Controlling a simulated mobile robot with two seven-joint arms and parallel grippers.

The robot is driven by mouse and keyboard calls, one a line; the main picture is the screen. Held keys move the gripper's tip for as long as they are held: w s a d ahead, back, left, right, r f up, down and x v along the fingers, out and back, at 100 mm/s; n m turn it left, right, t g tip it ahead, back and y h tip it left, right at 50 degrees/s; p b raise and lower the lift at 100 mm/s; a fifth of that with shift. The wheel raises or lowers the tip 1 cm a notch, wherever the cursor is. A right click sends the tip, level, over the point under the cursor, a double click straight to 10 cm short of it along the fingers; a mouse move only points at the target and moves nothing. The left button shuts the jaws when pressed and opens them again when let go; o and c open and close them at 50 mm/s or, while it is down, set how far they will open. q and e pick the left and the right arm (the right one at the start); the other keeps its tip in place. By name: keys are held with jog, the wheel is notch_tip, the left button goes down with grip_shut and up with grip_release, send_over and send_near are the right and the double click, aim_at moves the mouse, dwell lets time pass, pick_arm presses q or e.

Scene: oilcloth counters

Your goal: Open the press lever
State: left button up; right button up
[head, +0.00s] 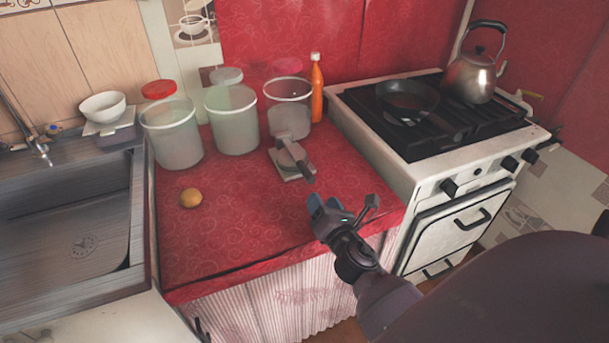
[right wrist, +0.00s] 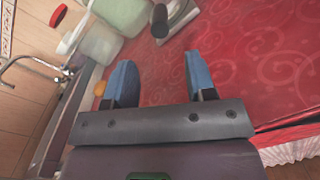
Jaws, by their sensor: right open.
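The press (head: 287,160) stands on the red counter in front of the clear container on the right. Its grey lever (head: 296,161) lies low over the base and points toward the front right. My right gripper (head: 340,208) is open and empty above the front of the counter, a short way in front of the lever and apart from it. In the right wrist view the blue fingertips (right wrist: 161,82) are spread, with the press lever (right wrist: 159,22) ahead between them and the base (right wrist: 178,22) partly cut off at the top. My left gripper is not in view.
Several plastic containers (head: 232,120) and an orange bottle (head: 317,90) stand behind the press. The stove (head: 430,140) with pan and kettle (head: 474,72) stands right. The counter's front middle is clear.

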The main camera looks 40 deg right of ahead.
aim_at(309, 176)
jog(key=x, duration=1)
grip_shut()
